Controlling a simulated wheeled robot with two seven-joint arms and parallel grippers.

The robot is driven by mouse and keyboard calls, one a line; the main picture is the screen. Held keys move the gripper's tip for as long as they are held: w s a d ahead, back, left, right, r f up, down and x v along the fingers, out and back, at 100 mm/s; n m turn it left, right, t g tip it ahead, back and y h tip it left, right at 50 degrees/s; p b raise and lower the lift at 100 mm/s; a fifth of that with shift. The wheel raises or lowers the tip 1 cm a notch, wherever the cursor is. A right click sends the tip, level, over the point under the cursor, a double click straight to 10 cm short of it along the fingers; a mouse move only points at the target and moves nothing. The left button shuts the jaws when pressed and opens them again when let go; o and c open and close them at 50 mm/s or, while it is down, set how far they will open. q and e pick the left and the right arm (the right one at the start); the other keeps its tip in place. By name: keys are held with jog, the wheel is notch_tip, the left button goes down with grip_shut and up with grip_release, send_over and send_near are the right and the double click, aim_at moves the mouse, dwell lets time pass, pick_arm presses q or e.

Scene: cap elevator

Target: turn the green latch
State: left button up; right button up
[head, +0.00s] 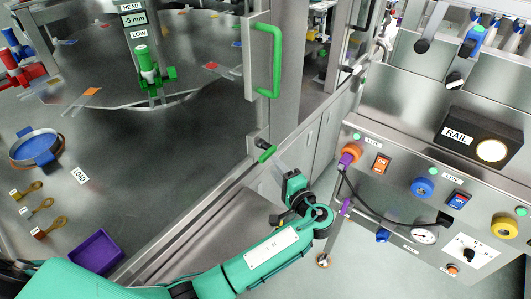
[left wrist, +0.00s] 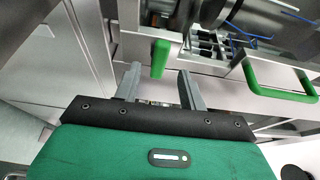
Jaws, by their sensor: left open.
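The green latch (head: 266,153) is a small green lever on the metal door frame, below the green door handle. In the left wrist view the latch (left wrist: 160,58) hangs just beyond and between the fingertips. My left gripper (head: 279,169) is just below and right of the latch in the head view, partly hidden by its own wrist. In the left wrist view my left gripper (left wrist: 159,78) is open, with its two grey fingers apart and nothing held. I cannot tell if a finger touches the latch. My right gripper does not show.
The green door handle (head: 276,60) stands above the latch. To the right is a control panel (head: 400,205) with knobs, buttons and a dark cable. To the left is a metal worktop with a purple tray (head: 96,252), a blue round dish (head: 37,147) and brass spoons.

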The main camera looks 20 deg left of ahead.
aim_at(268, 158)
pick_arm(q)
jog(key=x, duration=0.6)
jog(key=shift+p, duration=0.4)
jog(key=shift+w+a, duration=0.35)
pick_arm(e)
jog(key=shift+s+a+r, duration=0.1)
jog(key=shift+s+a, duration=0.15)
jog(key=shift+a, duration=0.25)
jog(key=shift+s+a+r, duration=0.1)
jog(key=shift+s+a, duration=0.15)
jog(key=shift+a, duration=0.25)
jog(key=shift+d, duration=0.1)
pick_arm(q)
grip_shut()
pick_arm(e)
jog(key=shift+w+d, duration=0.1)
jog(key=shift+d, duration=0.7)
